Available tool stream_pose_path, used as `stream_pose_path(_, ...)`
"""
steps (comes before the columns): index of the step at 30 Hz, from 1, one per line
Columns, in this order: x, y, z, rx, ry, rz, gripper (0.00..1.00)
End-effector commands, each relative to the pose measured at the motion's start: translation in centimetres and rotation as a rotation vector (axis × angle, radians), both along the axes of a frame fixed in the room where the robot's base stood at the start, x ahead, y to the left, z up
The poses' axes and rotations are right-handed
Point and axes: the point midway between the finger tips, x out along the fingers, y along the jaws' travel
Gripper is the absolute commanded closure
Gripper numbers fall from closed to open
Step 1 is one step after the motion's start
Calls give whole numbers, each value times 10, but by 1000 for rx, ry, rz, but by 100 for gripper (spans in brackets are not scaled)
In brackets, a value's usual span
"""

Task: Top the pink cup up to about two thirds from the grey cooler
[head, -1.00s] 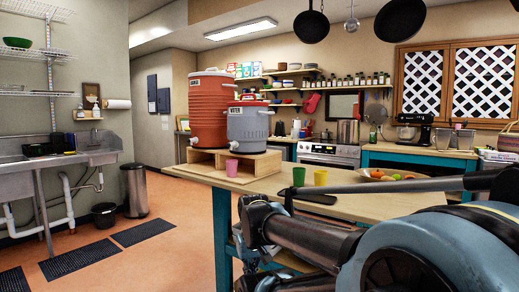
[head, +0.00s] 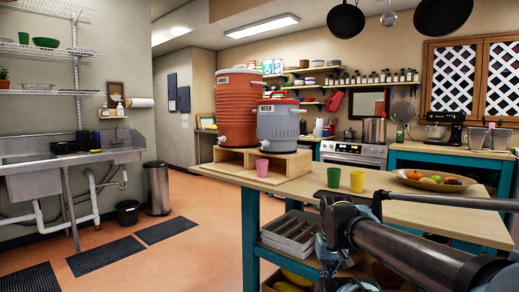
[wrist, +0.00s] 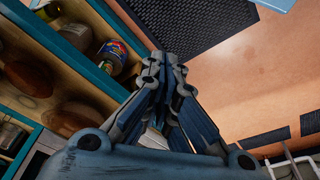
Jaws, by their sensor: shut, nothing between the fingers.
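The pink cup (head: 262,167) stands upright at the front of the low wooden stand (head: 293,166), in the head view. The grey cooler (head: 280,120) stands on that stand, with its spout above the cup. The level inside the cup cannot be seen. My gripper (wrist: 172,60) is shut and empty in the wrist view, over the floor beside open shelves. In the head view only part of it shows, low at the table's front side, right of the cup and well apart from it.
An orange cooler (head: 236,107) stands left of the grey one. A green cup (head: 334,177), a yellow cup (head: 357,181) and a fruit bowl (head: 428,188) stand farther right on the table (head: 310,190). Shelves under the table hold items. The floor (head: 205,225) at left is open.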

Motion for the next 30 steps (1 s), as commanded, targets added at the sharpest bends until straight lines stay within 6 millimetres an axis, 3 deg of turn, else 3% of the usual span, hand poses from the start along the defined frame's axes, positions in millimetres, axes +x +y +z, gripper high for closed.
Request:
stream_pose_path(2,-2,-1,6,-6,-12,-4,100)
stream_pose_path(5,16,-5,21,-25,-35,-23,100)
stream_pose_path(11,82,-8,74,-83,-135,-87,100)
stream_pose_path(17,162,9,130,-117,-268,-149,100)
stream_pose_path(23,243,43,182,-118,-413,-193,100)
stream_pose_path(30,336,110,239,-70,-590,-223,100)
